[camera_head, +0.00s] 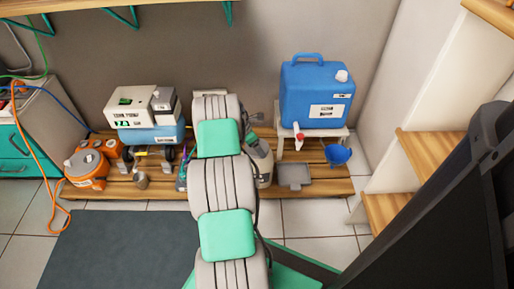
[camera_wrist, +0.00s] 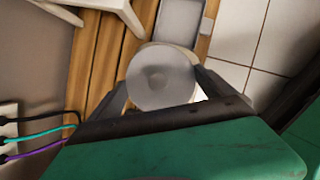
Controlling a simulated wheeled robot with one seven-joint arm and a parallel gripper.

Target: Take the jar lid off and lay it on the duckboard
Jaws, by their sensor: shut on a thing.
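The jar lid (camera_wrist: 157,76) is a pale grey round disc with a small darker knob at its middle, seen from above in the wrist view. My gripper (camera_wrist: 157,92) is shut on it, with one dark finger at each side. The lid hides what is beneath it, so I cannot tell whether it rests on the jar or is apart from it. The duckboard (camera_head: 330,187) is a low platform of wooden slats along the wall. Its slats also show in the wrist view (camera_wrist: 84,60), left of the lid. I cannot make out the lid clearly in the head view.
A grey tray (camera_head: 293,176) lies on the duckboard, close beyond the lid in the wrist view (camera_wrist: 180,20). A white stool (camera_head: 318,133) bears a blue canister (camera_head: 316,92). A blue cup (camera_head: 338,155) stands right of the tray. An orange machine (camera_head: 85,168) stands at left.

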